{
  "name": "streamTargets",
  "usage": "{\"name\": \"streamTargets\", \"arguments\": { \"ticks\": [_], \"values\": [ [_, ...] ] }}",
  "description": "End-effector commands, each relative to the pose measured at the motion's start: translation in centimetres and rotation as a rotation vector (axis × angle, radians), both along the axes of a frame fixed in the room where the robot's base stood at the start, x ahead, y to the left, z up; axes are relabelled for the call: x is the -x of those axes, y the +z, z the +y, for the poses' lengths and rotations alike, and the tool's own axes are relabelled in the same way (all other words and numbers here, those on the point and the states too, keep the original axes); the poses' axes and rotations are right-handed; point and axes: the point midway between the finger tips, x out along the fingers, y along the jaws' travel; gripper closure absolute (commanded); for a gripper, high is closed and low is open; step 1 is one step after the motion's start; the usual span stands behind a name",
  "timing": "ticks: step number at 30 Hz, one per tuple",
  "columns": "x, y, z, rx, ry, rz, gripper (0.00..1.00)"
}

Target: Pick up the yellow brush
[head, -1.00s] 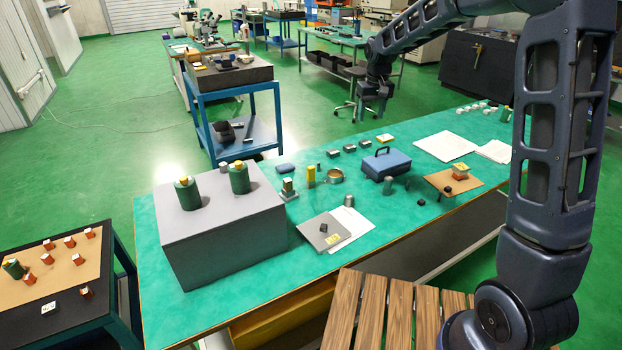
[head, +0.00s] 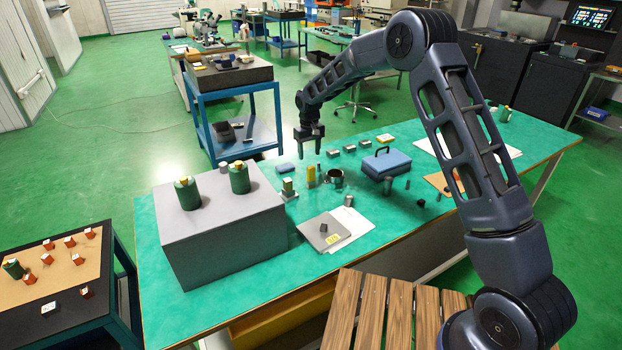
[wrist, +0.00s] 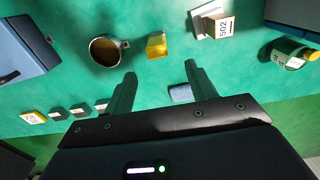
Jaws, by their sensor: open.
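The yellow brush (head: 311,175) shows as a small upright yellow block on the green bench top, between a small labelled block on a stand and a round metal cup. In the wrist view, the yellow brush (wrist: 156,46) lies beyond my fingertips, roughly centred between them. My gripper (head: 309,146) hangs above the far edge of the bench, behind and above the brush. In the wrist view my gripper (wrist: 161,74) is open with nothing between its fingers. The brush's lower part is hard to make out.
The metal cup (wrist: 106,50) stands close beside the brush; the block marked 502 (wrist: 222,25) is on its other side. A blue pad (wrist: 181,93) lies near one finger. A blue case (head: 385,164) and a large grey box (head: 220,245) flank the area.

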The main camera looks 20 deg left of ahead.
Motion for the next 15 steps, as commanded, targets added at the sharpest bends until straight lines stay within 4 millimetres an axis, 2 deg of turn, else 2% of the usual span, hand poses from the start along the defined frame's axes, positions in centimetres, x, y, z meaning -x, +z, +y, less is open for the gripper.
{"name": "streamTargets", "arguments": {
  "ticks": [9,15],
  "values": [
    [0.0,-4.3,-0.1,0.001,0.000,0.001,0.44],
    [0.1,-5.3,-0.2,0.001,0.000,0.001,0.44]
  ]
}}
